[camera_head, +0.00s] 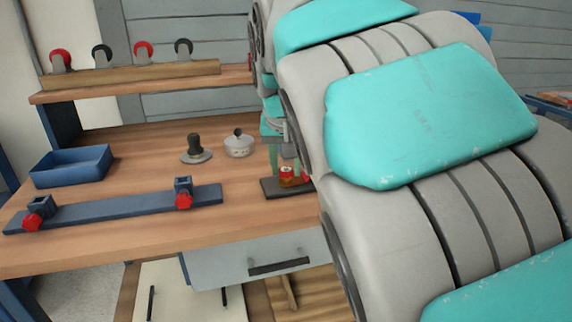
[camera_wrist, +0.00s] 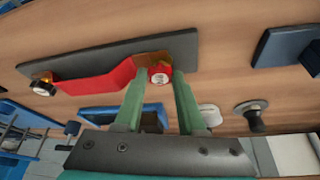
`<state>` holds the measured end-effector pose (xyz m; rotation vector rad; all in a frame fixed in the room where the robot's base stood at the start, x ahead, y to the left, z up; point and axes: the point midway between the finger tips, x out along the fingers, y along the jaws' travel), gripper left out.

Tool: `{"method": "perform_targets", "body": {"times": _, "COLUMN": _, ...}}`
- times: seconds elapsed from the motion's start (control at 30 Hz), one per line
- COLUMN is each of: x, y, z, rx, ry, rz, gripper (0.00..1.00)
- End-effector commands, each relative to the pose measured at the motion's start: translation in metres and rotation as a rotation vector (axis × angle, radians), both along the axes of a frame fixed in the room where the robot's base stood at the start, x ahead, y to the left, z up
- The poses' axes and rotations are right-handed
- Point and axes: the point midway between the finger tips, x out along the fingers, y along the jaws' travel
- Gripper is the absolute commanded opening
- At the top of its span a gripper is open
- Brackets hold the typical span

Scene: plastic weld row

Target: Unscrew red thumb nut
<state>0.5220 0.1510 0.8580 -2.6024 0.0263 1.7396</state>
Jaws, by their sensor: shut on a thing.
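The red thumb nut (camera_wrist: 160,74) shows a pale round end in the wrist view, between the tips of my two green fingers. My gripper (camera_wrist: 160,80) is shut on it. A brown piece and a long red bar (camera_wrist: 95,82) lie beside the nut, on a dark grey base plate (camera_wrist: 110,54). In the head view, my gripper (camera_head: 286,166) reaches down to the red nut (camera_head: 287,172) above the dark base plate (camera_head: 272,188). My arm hides the right part of this fixture there.
A blue bar (camera_head: 120,209) with two red knobs lies on the wooden bench. A blue tray (camera_head: 70,166), a black-knobbed piece (camera_head: 195,149) and a grey lidded piece (camera_head: 239,144) stand behind. A shelf (camera_head: 150,85) holds several red and dark round pieces. The bench's front left is clear.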

Motion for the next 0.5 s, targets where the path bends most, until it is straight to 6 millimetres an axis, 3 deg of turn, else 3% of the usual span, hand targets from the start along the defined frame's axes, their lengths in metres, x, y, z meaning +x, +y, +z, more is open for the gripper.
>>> {"method": "perform_targets", "body": {"times": 0.13, "x": 0.0001, "y": 0.0002, "z": -0.0016, "rx": 0.003, "ry": 0.0, "rz": 0.038, "gripper": 0.0}}
{"method": "perform_targets", "body": {"times": 0.27, "x": 0.0009, "y": 0.0007, "z": -0.0039, "rx": 0.006, "ry": 0.0, "rz": 0.192, "gripper": 0.0}}
{"method": "perform_targets", "body": {"times": 0.5, "x": 0.001, "y": -0.0004, "z": 0.0039, "rx": 0.0, "ry": -0.001, "rz": 0.175, "gripper": 0.0}}
